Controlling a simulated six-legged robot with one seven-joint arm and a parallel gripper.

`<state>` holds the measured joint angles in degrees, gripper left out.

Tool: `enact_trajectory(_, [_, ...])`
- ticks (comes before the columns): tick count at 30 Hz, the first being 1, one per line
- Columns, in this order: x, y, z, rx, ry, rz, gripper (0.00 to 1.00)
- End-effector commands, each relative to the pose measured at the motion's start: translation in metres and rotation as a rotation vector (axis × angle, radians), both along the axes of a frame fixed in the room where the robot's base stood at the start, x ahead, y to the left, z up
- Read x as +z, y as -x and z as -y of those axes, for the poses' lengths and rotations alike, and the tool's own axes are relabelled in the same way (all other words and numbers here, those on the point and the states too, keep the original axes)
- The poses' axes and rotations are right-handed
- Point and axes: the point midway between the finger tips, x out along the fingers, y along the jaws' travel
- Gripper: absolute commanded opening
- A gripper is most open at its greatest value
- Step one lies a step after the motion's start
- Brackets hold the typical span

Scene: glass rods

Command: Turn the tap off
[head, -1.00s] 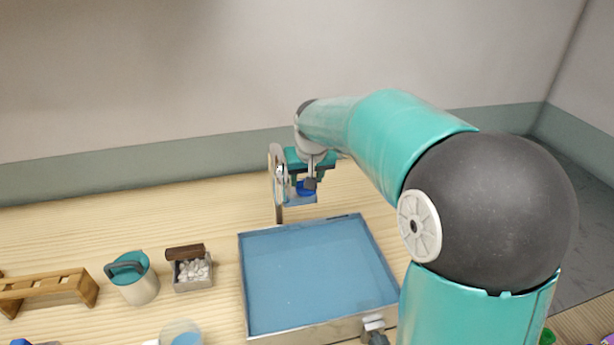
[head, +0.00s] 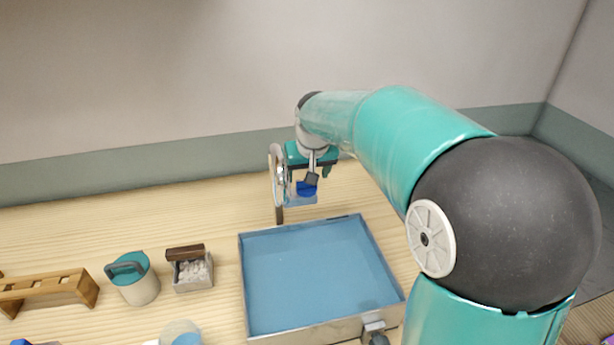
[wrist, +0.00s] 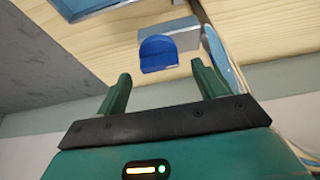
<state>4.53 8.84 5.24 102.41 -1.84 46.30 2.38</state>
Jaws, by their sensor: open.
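The tap has a tall, thin, curved metal spout (head: 278,185) standing behind the tray of water. Its blue handle (head: 306,188) shows beside the spout, under my gripper. In the wrist view the blue handle (wrist: 158,54) sits in front of a pale grey block (wrist: 184,32). My gripper (wrist: 163,84) is open, with its two green fingers spread. The handle lies just beyond the fingertips, in line with the gap between them, and nothing is held. In the head view my gripper (head: 312,168) is partly hidden by my wrist.
A shallow metal tray (head: 303,332) full of blue water stands in front of the tap, with a dark-knobbed fitting (head: 374,330) at its front. To the left are a small box of white pebbles (head: 193,272), a teal-lidded canister (head: 134,280) and a wooden rack (head: 45,290).

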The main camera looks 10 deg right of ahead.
Motion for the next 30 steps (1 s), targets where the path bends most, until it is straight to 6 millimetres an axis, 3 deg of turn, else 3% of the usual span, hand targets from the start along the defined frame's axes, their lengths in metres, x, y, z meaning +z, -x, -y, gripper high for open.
enact_trajectory(9, [0.066,0.027,-0.001,0.0,-0.001,0.006,0.7])
enact_trajectory(15, [0.098,0.04,-0.001,0.0,0.0,0.003,0.7])
enact_trajectory(21, [0.109,0.045,-0.001,0.0,0.0,0.001,0.7])
enact_trajectory(30, [0.109,0.047,-0.001,0.0,0.0,0.002,0.7])
